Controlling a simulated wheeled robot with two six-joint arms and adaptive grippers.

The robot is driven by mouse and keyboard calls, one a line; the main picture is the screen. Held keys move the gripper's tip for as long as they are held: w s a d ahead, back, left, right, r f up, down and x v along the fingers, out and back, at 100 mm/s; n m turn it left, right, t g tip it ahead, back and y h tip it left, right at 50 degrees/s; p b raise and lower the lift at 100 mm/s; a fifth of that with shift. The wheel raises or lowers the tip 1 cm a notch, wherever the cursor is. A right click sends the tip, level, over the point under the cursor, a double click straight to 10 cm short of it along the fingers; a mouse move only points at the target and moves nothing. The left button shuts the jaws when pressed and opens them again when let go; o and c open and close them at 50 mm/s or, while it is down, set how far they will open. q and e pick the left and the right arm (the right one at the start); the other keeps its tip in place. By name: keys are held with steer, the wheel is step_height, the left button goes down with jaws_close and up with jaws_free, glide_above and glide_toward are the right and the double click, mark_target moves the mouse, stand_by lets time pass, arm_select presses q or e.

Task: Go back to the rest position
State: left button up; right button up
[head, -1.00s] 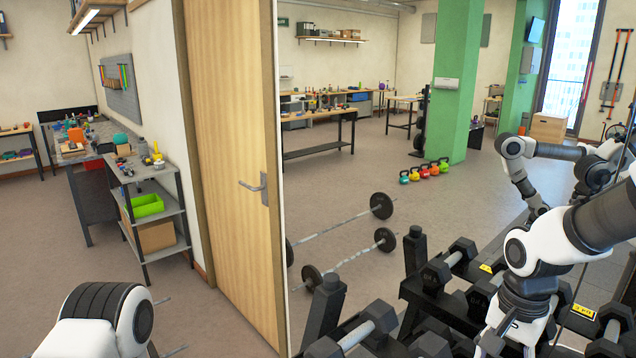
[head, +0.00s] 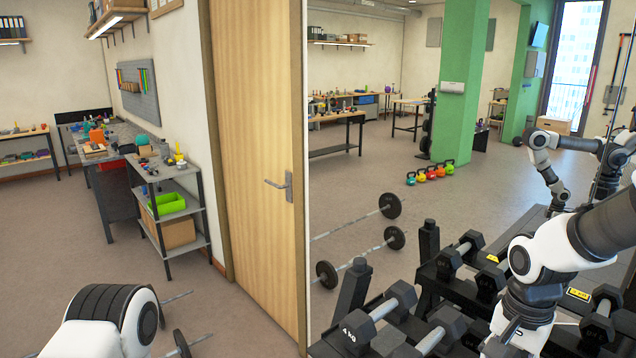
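My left arm shows only as a white and black joint (head: 112,318) at the bottom left; its gripper is outside the view. My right arm (head: 560,250) comes in from the right edge, bends at a white elbow and points down over the dumbbell rack. Its wrist runs off the bottom edge, so its gripper does not show. Nothing can be seen held by either arm. The task names no object.
A dumbbell rack (head: 440,290) fills the lower right, close to my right arm. A wooden door (head: 260,130) stands ahead. A grey shelf cart (head: 175,205) is left of it. Barbells (head: 355,250) and kettlebells (head: 430,173) lie on the floor, with open floor around them.

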steer(key=s+f+g+b, duration=0.2)
steer(key=s+f+g, duration=0.1)
steer(key=f, duration=1)
steer(key=s+a+f+n+g+b, duration=0.1)
steer(key=s+a+f+n+b, duration=0.2)
steer(key=s+f, duration=1.05)
steer(key=s+a+f+n+b, duration=0.1)
steer(key=s+f+n+b, duration=0.3)
steer(key=s+f, duration=0.95)
steer(key=w+f+n+t, duration=0.1)
steer(key=w+f+t, duration=0.2)
steer(key=w, duration=0.5)
steer(key=shift+n, duration=0.3)
steer(key=shift+d+f, duration=0.1)
